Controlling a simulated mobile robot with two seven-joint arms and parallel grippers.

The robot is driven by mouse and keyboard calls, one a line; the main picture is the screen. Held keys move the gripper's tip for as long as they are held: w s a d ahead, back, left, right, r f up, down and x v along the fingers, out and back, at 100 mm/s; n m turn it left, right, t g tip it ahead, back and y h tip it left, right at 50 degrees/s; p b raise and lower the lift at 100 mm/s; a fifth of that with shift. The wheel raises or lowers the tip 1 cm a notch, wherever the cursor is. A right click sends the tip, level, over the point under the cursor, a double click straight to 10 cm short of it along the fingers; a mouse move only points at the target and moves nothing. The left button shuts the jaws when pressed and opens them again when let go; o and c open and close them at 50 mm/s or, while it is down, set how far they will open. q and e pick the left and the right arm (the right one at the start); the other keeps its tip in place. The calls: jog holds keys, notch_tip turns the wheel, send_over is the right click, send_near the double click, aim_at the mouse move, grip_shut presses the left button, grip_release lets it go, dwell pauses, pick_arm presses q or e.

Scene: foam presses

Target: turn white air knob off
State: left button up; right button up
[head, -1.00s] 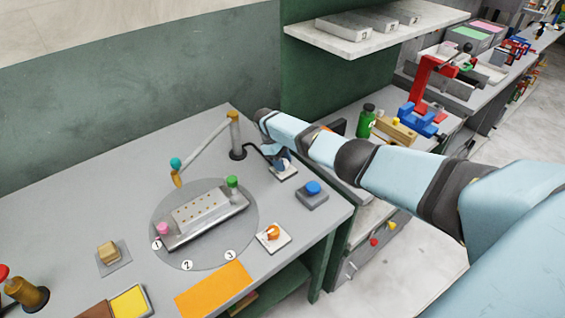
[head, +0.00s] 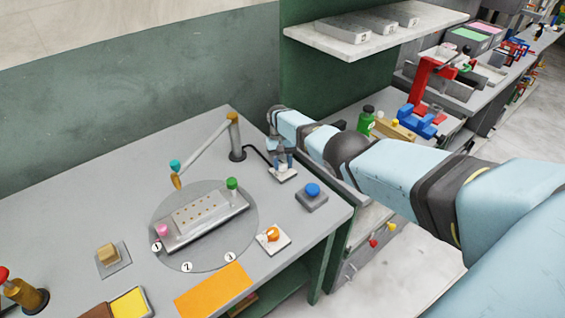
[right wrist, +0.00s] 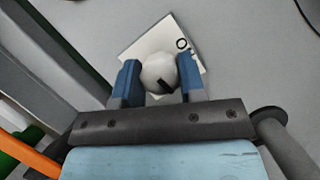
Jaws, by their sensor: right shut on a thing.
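The white air knob (right wrist: 159,75) is round with a dark mark on its top, seen in the right wrist view. It stands on a white plate (right wrist: 136,52) that has a dark round letter or symbol near its upper right corner. My right gripper (right wrist: 158,80) has its blue fingers on both sides of the knob and is shut on it. In the head view my right gripper (head: 283,164) is over the white plate (head: 284,176) at the back right of the table, and the knob is mostly hidden there. My left gripper is not in view.
A post with a jointed arm (head: 236,150) stands just left of my right gripper. A blue button (head: 312,190) and an orange knob (head: 272,235) are nearer the front. A perforated metal block (head: 203,214) lies on the round disc. A green bottle (head: 366,120) stands to the right.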

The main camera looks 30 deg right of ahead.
jog(key=shift+m, duration=0.6)
jog(key=o, duration=0.9)
jog(key=shift+r, duration=0.1)
jog(key=v, duration=0.9)
jog(key=b+v, duration=0.1)
jog(key=v, duration=0.3)
jog(key=shift+d+r, duration=0.35)
jog(key=shift+d, duration=0.05)
